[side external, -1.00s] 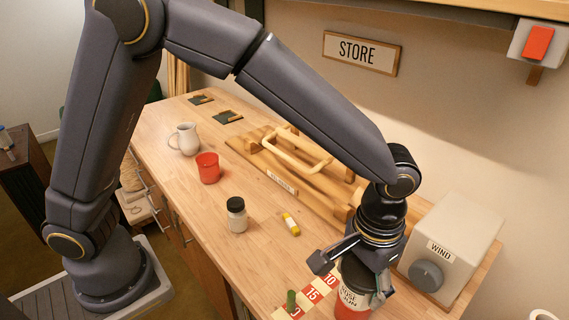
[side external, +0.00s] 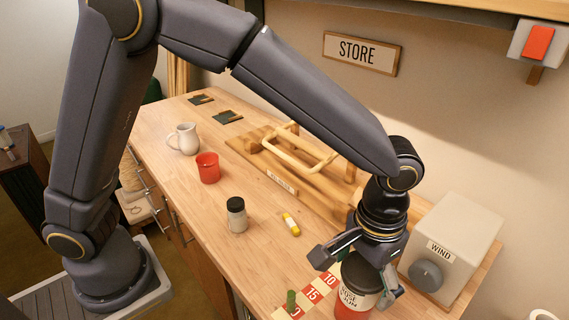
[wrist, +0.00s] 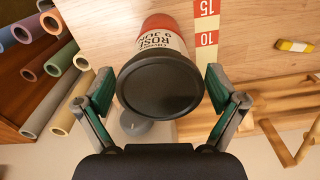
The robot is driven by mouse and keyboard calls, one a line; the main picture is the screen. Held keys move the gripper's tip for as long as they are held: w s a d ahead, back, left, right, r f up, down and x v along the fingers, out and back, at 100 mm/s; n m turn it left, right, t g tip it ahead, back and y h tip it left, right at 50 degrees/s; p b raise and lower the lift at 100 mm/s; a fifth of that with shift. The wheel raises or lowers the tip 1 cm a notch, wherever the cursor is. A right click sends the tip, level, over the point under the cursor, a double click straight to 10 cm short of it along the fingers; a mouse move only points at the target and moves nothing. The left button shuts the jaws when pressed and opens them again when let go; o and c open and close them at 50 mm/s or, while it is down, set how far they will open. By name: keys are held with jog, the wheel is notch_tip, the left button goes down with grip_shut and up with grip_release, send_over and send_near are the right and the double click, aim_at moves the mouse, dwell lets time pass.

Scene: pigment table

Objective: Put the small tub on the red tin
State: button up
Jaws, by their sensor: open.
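A tub (side external: 351,298) with a black lid and a white label reading ROSE stands upright at the lower right in the side view. Its lid (wrist: 160,86) fills the middle of the wrist view. Red shows below the label; I cannot tell whether this is the tub's own base or a separate red tin beneath. An open red vessel (side external: 208,170), perhaps the red tin, stands farther back at the left. My gripper (side external: 356,275) is open above the tub, with its fingers on either side of the lid and small gaps in the wrist view (wrist: 160,82).
The WIND box (side external: 448,245) stands close at the right. A dark-lidded jar (side external: 237,215), yellow tube (side external: 291,224), white jug (side external: 184,139) and wooden rack (side external: 290,160) are farther back.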

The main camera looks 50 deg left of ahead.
aim_at(364, 269)
notch_tip(364, 269, up, 11)
jog(key=shift+a+f, duration=0.1)
jog(key=s+a+r+n+t, duration=0.1)
jog(key=a+r, duration=0.2)
jog(key=a, duration=0.4)
jog(key=s+a+r+t, duration=0.1)
jog(key=a+r, duration=0.2)
jog(key=a, duration=0.5)
jog(key=s+a+f+t, duration=0.3)
jog(key=s+a, duration=0.6)
jog(key=a, duration=0.3)
jog(key=shift+s+a+n+t, duration=0.2)
jog(key=shift+a+n+t, duration=0.1)
jog(key=shift+a+n, duration=0.1)
